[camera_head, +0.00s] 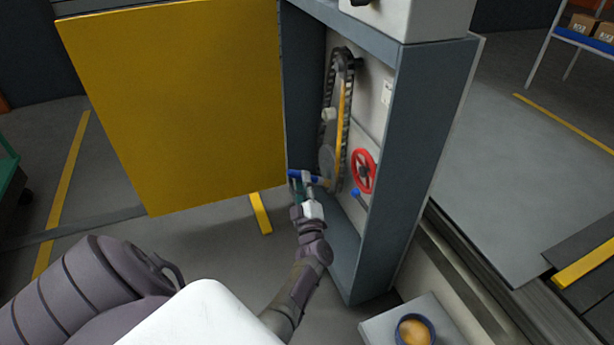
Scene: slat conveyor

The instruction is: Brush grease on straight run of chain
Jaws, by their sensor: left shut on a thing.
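The dark chain (347,72) runs in a long upright loop around sprockets inside the open grey cabinet. A yellow-orange strip lies along its straight run. My left gripper (304,184) is at the cabinet's lower opening, shut on a brush with a blue handle (294,173). The brush lies roughly level and points right toward the lower end of the chain loop. Its bristles are too small to make out, and I cannot tell whether they touch the chain. A blue pot (430,322) holding tan grease (413,332) stands at the bottom right. My right gripper is out of view.
The yellow cabinet door (175,100) stands open on the left. A red handwheel (363,171) and a blue-knobbed lever (356,193) sit just right of the chain's lower end. The cabinet's right wall (425,130) bounds the space. The pot rests on a grey stand (378,326).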

